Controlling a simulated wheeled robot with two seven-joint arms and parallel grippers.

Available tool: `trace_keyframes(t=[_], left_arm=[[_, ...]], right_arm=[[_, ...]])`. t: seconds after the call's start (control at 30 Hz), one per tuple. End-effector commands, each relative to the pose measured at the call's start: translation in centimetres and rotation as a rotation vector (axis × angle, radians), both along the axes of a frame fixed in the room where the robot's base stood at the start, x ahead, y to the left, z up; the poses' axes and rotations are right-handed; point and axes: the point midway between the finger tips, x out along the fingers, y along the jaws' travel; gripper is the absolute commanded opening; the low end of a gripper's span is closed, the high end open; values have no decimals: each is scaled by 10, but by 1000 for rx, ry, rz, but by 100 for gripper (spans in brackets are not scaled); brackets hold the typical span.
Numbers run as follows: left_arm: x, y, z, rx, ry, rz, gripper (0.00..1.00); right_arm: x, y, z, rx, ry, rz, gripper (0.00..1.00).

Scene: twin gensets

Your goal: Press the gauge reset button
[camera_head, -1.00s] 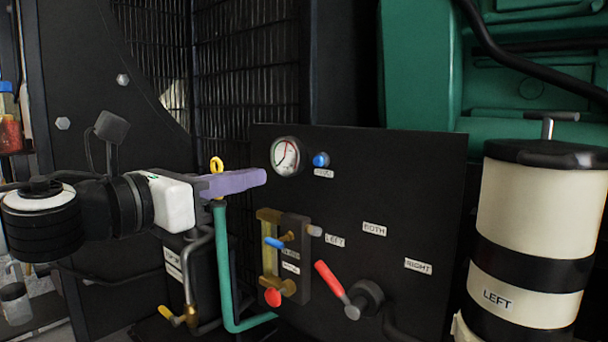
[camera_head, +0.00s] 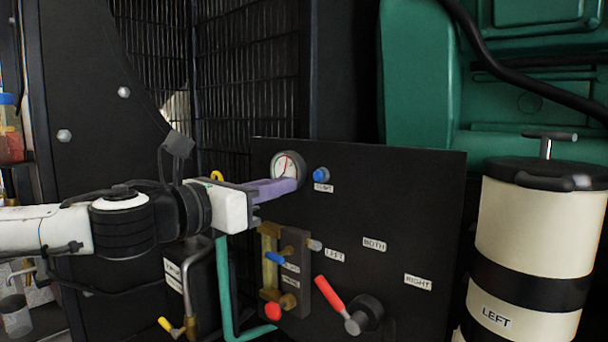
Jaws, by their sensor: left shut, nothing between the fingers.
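The blue reset button (camera_head: 320,174) sits on the black panel (camera_head: 410,200), just right of the round white gauge (camera_head: 285,164), with a small white label under it. My left gripper (camera_head: 295,185) comes in from the left with its purple fingers shut and empty. In the picture its tips overlap the lower edge of the gauge, to the left of the button and slightly below it. A gap shows between the tips and the button. I cannot tell how far the tips are from the panel. My right gripper is not in view.
Below the gauge are a brass sight-glass fitting (camera_head: 270,262) with a small blue lever (camera_head: 274,257), and a red-handled selector valve (camera_head: 328,294) among LEFT, BOTH and RIGHT labels. A cream filter canister (camera_head: 530,230) stands at right. A teal pipe (camera_head: 223,285) runs below my arm.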

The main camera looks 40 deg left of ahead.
Motion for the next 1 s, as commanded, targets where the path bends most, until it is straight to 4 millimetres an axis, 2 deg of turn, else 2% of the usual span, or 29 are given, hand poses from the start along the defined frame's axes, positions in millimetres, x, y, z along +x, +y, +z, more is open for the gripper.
trace_keyframes(t=[0.07, 0.3, 0.7, 1.0], left_arm=[[9, -2, 4, -8, 2, -5, 0], [29, -2, 3, -9, 4, -1, 0], [58, -3, 3, -4, -2, 2, 0], [66, -5, 0, 2, 1, 0, 0]], right_arm=[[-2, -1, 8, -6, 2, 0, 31], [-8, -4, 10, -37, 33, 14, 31], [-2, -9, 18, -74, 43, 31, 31], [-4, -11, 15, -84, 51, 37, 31]])
